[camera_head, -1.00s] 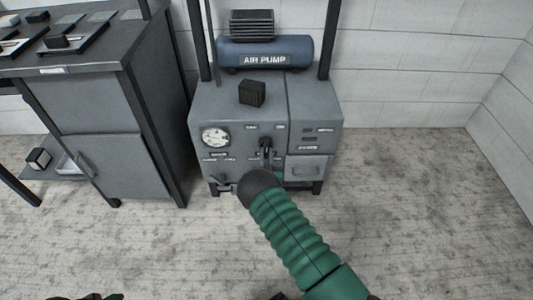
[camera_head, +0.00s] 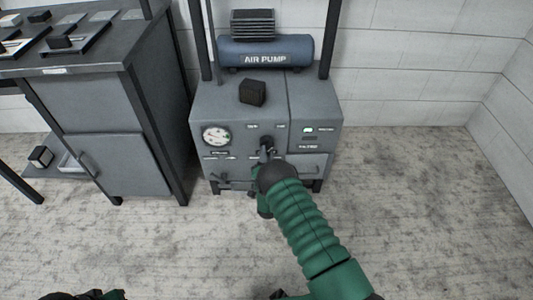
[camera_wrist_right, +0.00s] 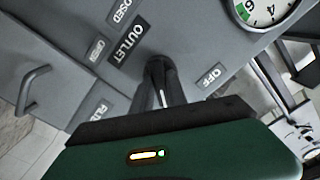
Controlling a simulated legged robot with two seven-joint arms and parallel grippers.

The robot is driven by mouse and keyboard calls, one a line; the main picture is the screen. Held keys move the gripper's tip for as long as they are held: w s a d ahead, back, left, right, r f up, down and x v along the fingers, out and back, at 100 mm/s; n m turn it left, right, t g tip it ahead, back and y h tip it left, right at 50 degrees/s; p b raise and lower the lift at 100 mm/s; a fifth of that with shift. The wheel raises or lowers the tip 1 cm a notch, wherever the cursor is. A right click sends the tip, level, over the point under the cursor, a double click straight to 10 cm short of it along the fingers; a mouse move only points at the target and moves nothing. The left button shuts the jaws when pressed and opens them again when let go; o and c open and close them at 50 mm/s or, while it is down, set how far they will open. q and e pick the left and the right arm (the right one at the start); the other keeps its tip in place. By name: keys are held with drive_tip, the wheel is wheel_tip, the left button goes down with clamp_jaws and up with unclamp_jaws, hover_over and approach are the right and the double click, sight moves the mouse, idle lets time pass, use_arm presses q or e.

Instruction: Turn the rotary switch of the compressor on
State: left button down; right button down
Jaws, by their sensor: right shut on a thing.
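The grey compressor cabinet (camera_head: 220,105) stands by the back wall, with a blue AIR PUMP tank (camera_head: 240,52) on top. Its dark rotary switch (camera_head: 266,145) is on the front panel, partly hidden by my right gripper (camera_head: 267,156). The right gripper is shut on the switch. In the right wrist view, the dark switch (camera_wrist_right: 158,72) shows between the OUTLET and OFF labels, with my green gripper body below it. A green lamp (camera_head: 308,130) is lit on the panel's upper right. Only a dark and green piece of my left arm shows at the bottom left edge.
A pressure gauge (camera_head: 216,136) is left of the switch, and a drawer handle is at the lower right. A grey workbench (camera_head: 100,100) stands to the left. The floor at right is clear.

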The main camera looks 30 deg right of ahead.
drive_tip(key=shift+s+a+f, duration=0.1)
drive_tip(key=shift+f, duration=0.2)
drive_tip(key=c, duration=1.4)
unclamp_jaws()
drive_tip(key=shift+o, duration=0.4)
drive_tip(key=shift+r, duration=0.1)
drive_tip(key=p+v, duration=0.6)
drive_tip(key=v, duration=1)
drive_tip(key=shift+s+a, duration=0.25)
drive_tip(key=shift+s, duration=0.05)
